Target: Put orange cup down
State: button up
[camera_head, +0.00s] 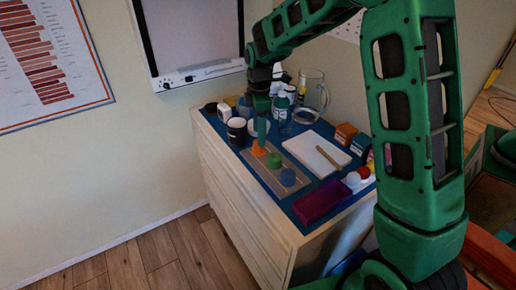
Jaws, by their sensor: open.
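The orange cup (259,149) stands on a grey-brown board (262,176) near the left edge of the cabinet top. My gripper (261,140) points straight down directly over the orange cup. Its fingertips are at the cup's top and are open; they are small and dark here, so I cannot tell if they touch it. A green cup (274,160) and a blue cup (288,177) stand in a row with the orange one on the same board.
A white tray (311,151) with a wooden stick lies right of the board. A purple box (321,203) lies at the front. Jars, bottles and a glass jug (314,92) crowd the back. Orange boxes (345,134) and small balls (352,180) are on the right.

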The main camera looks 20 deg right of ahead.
jog(key=shift+w+f, duration=0.1)
jog(key=shift+f, duration=2.65)
jog(key=c, duration=1.2)
jog(key=shift+r, duration=0.1)
